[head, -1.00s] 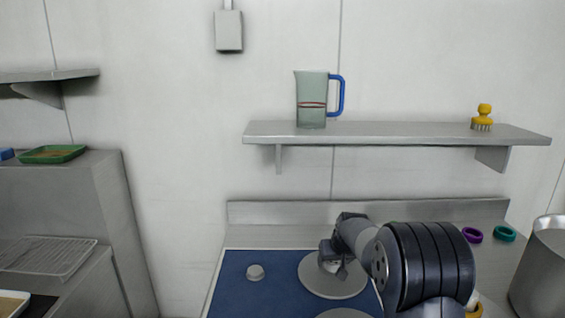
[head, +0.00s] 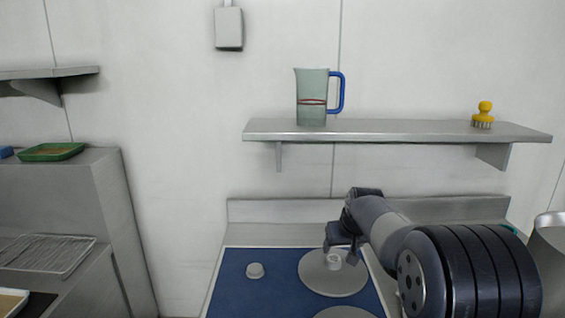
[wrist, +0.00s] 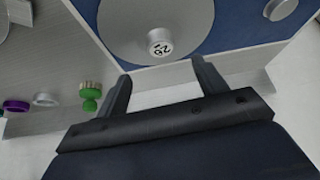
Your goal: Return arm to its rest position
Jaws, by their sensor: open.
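My gripper (head: 346,255) is over the worktop in the head view, in front of or above a round grey plate (head: 330,285). In the wrist view my gripper (wrist: 162,77) has its two fingers wide apart with nothing between them. A small pale cylinder (head: 334,262) stands on the plate; the wrist view shows it (wrist: 159,43) with dark digits on top, beyond the fingertips and apart from them. My dark arm covers the right side of the worktop in the head view.
A blue mat (head: 230,290) carries a small grey knob-like piece (head: 255,271). Above, a shelf (head: 400,131) holds a jug (head: 311,95) and a yellow brush (head: 484,112). A metal pot (head: 552,265) stands at right.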

